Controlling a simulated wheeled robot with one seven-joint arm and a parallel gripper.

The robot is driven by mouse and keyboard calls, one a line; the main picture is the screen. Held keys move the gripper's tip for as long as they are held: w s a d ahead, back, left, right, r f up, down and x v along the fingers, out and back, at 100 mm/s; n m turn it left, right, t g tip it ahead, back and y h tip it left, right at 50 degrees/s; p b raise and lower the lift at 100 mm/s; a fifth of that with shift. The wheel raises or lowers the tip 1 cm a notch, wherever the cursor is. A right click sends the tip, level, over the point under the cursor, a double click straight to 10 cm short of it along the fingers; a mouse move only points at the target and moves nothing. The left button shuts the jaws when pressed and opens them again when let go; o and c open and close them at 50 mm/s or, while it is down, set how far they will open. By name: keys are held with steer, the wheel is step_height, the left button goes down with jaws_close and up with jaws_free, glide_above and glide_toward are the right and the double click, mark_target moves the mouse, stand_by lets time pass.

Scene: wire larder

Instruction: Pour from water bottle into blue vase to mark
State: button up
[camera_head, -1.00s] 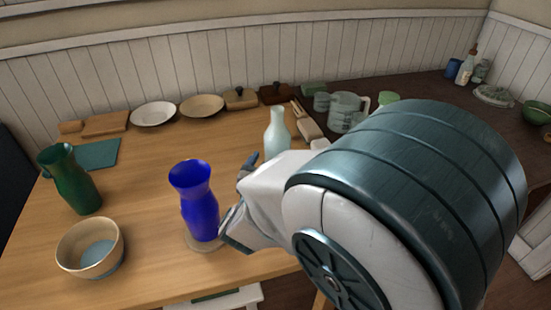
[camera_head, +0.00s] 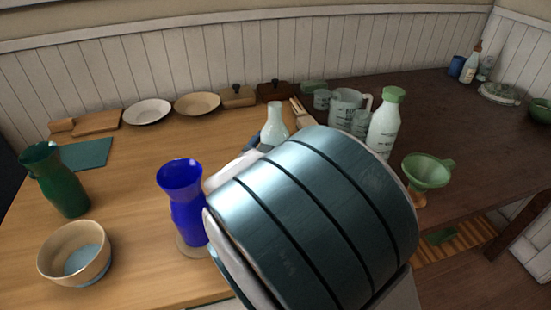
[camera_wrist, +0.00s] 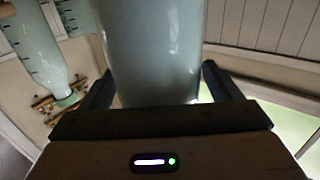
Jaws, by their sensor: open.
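The blue vase (camera_head: 184,207) stands upright on a round mat (camera_head: 190,248) near the table's front; I see no mark on it. A pale, narrow-necked bottle (camera_head: 274,124) stands behind my arm, its lower part hidden. A second pale bottle with a green cap (camera_head: 383,127) stands farther right. Which one is the water bottle I cannot tell for sure. In the wrist view my open gripper (camera_wrist: 155,88) has its fingers on either side of a large pale bottle body (camera_wrist: 152,50), apparently the narrow-necked one. In the head view my arm mostly hides the gripper.
A green vase (camera_head: 57,181) and a bowl (camera_head: 74,256) stand at the left. Plates (camera_head: 147,112), boards and lidded boxes line the back. Clear jugs (camera_head: 346,106) and a green funnel (camera_head: 427,171) are at the right. The wood between the vases is clear.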

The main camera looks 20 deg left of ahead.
steer(key=c, duration=1.3)
steer(key=shift+c, duration=0.5)
steer(key=shift+r, duration=0.2)
